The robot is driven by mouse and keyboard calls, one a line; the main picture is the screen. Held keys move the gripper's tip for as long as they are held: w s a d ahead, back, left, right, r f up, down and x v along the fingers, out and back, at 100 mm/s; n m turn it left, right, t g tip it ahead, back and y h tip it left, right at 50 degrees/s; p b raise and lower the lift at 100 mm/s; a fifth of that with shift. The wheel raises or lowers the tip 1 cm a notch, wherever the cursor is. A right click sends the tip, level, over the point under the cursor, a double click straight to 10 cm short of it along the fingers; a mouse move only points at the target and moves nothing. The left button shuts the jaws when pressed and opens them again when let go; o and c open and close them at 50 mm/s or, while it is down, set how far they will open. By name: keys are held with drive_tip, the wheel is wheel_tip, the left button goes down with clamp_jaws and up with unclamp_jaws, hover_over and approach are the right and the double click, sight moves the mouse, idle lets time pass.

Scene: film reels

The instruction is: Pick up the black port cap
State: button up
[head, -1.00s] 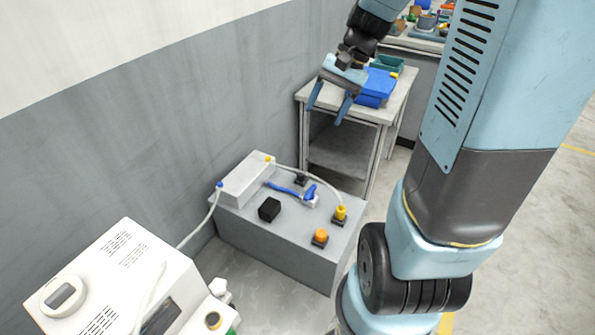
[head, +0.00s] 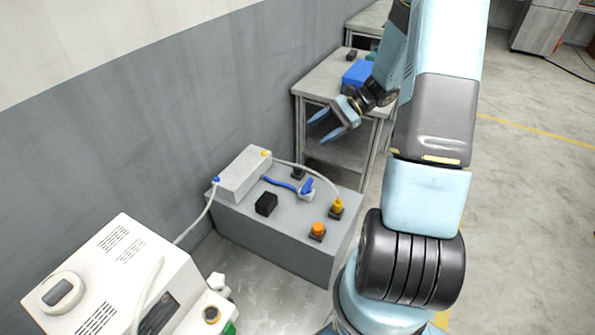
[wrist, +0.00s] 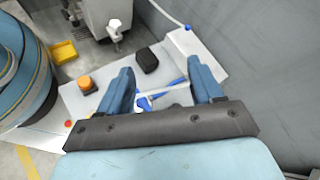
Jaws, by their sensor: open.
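A black block-shaped piece, which looks like the black port cap (head: 266,204), sits on top of the low grey box (head: 275,248), towards its front left. In the wrist view the black piece (wrist: 147,60) lies beyond the fingertips, between their lines. My gripper (head: 318,131) is open and empty, well above the box and behind the black piece, in front of the grey table. In the wrist view my two blue fingers (wrist: 160,68) are spread wide, with a blue-handled tool (wrist: 160,95) seen below between them.
The blue-handled tool (head: 290,187), an orange cap (head: 317,229), a yellow plug (head: 337,206) with a pale hose and a small dark port (head: 298,173) share the box top. A white machine (head: 115,275) stands front left. The grey wall (head: 120,150) is close behind.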

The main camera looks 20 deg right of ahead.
drive_tip(key=w+d+f+m+t+y, duration=0.2)
drive_tip(key=f+m, duration=0.1)
drive_tip(key=f, duration=0.3)
drive_tip(key=w+d+f+m+t+y, duration=0.1)
drive_tip(key=d+f+m+t, duration=0.15)
drive_tip(key=f, duration=0.45)
drive_tip(key=m+t, duration=0.5)
drive_tip(key=m, duration=0.1)
approach(298, 166)
drive_tip(key=x, duration=0.4)
drive_tip(key=shift+w+a, duration=0.1)
drive_tip(key=shift+a, duration=0.25)
drive_tip(key=shift+x, duration=2.65)
drive_tip(key=shift+f, duration=0.1)
drive_tip(key=c, duration=1)
